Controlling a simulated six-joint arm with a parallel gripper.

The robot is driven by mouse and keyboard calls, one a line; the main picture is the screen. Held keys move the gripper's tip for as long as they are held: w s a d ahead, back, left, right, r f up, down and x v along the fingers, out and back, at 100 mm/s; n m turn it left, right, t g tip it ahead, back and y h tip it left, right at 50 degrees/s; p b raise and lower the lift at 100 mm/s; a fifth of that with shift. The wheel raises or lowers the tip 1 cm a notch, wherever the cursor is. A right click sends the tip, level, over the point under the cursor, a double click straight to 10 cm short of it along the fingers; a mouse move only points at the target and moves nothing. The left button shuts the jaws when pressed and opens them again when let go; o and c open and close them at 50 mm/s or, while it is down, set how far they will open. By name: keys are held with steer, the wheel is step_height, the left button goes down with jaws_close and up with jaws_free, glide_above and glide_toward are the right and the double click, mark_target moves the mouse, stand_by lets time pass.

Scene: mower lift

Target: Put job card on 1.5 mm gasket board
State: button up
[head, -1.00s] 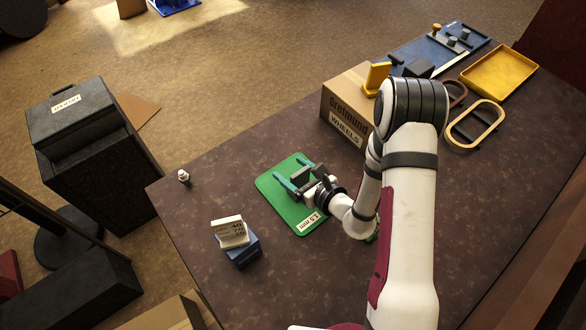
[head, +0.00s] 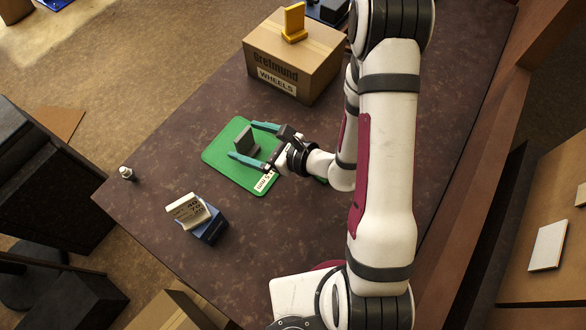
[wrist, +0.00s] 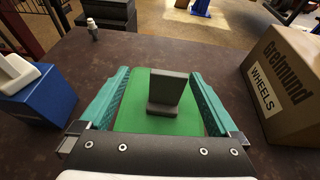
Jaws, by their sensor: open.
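The green gasket board (head: 215,150) lies flat on the table with a "1.5 mm" label at its near edge. A dark grey upright plate with a foot (wrist: 168,90) stands on it; no writing shows, so I cannot tell whether it is the job card. It also shows in the head view (head: 247,140). My gripper (head: 240,139) is open, its teal fingers low over the board, one on each side of the grey plate with gaps in the wrist view.
A cardboard box marked "WHEELS" (head: 290,60) stands behind the board with a yellow upright piece (head: 293,22) on top. A small metal-coloured part (head: 126,173) stands near the left table edge. Bare table (head: 150,200) lies between it and the blue block.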

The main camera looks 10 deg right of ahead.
steer(key=s+a+r+n+g+y, duration=0.1)
steer(key=s+a+r+n+g, duration=0.2)
steer(key=s+r+n+g, duration=0.35)
steer(key=s+a+r+n+g+y, duration=0.1)
steer(key=s+a+r+n+g, duration=0.25)
steer(key=s+r+n, duration=0.45)
steer(key=s+d+n+h, duration=0.3)
steer(key=d+h, duration=0.2)
steer(key=d, duration=0.2)
steer(key=s+d+f+n+h, duration=0.1)
steer(key=s+d+n+h, duration=0.2)
steer(key=d, duration=0.5)
steer(key=s+h, duration=0.1)
steer(key=h, duration=0.1)
steer(key=shift+s+t+h, duration=0.3)
steer(key=shift+t, duration=0.1)
